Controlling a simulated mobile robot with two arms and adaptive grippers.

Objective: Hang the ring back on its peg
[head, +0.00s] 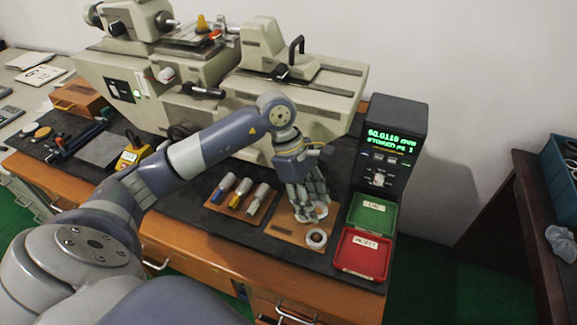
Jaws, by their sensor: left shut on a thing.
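A wooden peg board (285,232) lies on the dark mat to the right of the middle of the bench. A pale ring (308,239) with a dark reddish centre sits at the board's front right corner. My left gripper (312,212) reaches down over the board, just behind that ring. It is shut on a light metal ring (321,211), which shows partly between the fingertips. The fingers hide most of this ring and any peg behind it. I cannot tell whether the held ring touches the board. My right gripper is out of view.
A green tray (391,230) and a red tray (344,270) lie right of the board. A black display box (408,112) stands behind them. Several coloured-end cylinders (241,194) lie on a wooden rack to the left. A large measuring machine (225,85) fills the back.

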